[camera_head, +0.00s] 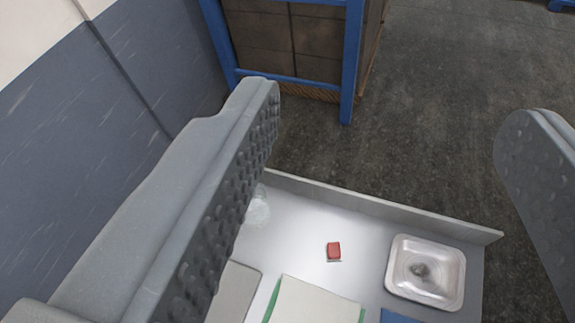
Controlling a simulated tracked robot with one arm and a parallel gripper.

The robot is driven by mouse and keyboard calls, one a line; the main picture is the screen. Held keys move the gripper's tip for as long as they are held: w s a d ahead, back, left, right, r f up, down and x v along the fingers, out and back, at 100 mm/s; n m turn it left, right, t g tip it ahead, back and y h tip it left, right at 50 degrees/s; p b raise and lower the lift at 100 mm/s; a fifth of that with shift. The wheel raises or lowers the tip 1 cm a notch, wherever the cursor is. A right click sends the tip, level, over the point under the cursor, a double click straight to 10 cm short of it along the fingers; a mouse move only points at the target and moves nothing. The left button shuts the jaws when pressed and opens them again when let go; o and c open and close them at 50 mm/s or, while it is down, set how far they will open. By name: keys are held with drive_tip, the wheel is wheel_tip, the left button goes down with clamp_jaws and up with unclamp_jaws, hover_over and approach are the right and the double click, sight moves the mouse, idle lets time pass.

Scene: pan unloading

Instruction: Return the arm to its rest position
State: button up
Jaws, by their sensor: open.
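My gripper (395,115) shows as two large grey fingers, one at the left and one at the right edge. The fingers are wide apart with nothing between them. The left finger has a studded inner face. Both are above a light grey tabletop (298,222) with a raised back edge. The left finger hides part of the tabletop's left side.
On the tabletop are a small red block (334,251), a metal pan (427,272) with a small dark thing in it, a pale board with green edges (315,303), a grey flat piece (236,290) and a blue piece (398,317). A blue-framed rack (352,60) with brown boxes stands beyond.

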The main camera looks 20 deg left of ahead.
drive_tip(key=shift+s+d+r+n+t, duration=0.1)
drive_tip(key=shift+s+r+n+t, duration=0.25)
drive_tip(key=shift+s+r, duration=0.5)
drive_tip(key=shift+f, duration=0.1)
